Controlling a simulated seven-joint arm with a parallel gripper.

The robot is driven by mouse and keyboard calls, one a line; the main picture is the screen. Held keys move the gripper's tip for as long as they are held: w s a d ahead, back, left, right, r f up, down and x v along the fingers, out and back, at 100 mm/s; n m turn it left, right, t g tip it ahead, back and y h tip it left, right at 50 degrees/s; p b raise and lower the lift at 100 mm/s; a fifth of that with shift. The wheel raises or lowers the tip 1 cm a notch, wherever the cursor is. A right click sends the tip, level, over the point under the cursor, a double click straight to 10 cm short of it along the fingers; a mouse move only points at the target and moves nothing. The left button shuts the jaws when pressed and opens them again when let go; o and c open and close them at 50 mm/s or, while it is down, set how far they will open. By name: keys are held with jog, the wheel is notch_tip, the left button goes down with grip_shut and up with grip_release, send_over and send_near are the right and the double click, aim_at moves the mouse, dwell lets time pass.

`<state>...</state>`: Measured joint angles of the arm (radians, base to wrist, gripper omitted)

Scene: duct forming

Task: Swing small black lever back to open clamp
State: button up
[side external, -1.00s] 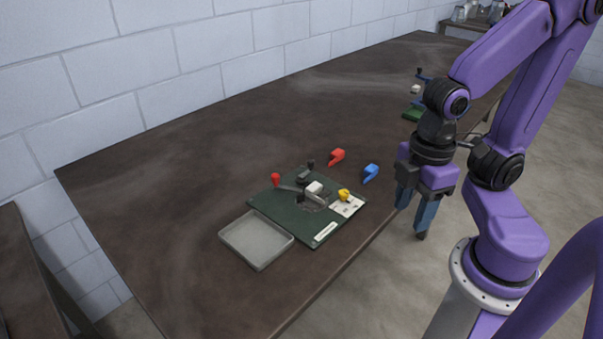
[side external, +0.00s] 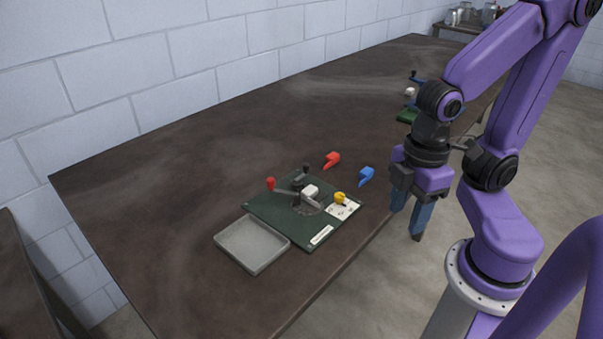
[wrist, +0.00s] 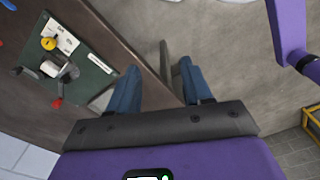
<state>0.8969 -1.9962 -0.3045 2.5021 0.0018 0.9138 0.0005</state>
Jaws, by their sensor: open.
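The clamp fixture sits on a dark green board (side external: 275,212) on the table. The small black lever (side external: 305,169) stands up with its black knob at the back of the fixture. In the wrist view a small dark knob (wrist: 16,71) at the far left looks like that lever. A longer lever with a red knob (side external: 270,184) reaches out to the left. A white block (side external: 310,191) sits at the fixture's centre. My gripper (side external: 406,224) is open and empty, pointing down off the table's front edge, well right of the fixture. Its spread blue fingers also show in the wrist view (wrist: 158,66).
A yellow piece (side external: 340,198) lies on a white card on the board. Loose red (side external: 332,160) and blue (side external: 366,176) pieces lie behind it. An empty grey tray (side external: 252,244) stands at the left front. Another green-based device (side external: 408,116) stands further back, partly behind my arm.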

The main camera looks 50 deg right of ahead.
jog(key=w+a+r+m, duration=0.25)
jog(key=w+m, duration=0.45)
jog(key=w, duration=0.5)
jog(key=m, duration=1.9)
send_over(306, 164)
jog(key=f, duration=0.1)
notch_tip(306, 164, down, 17)
grip_shut()
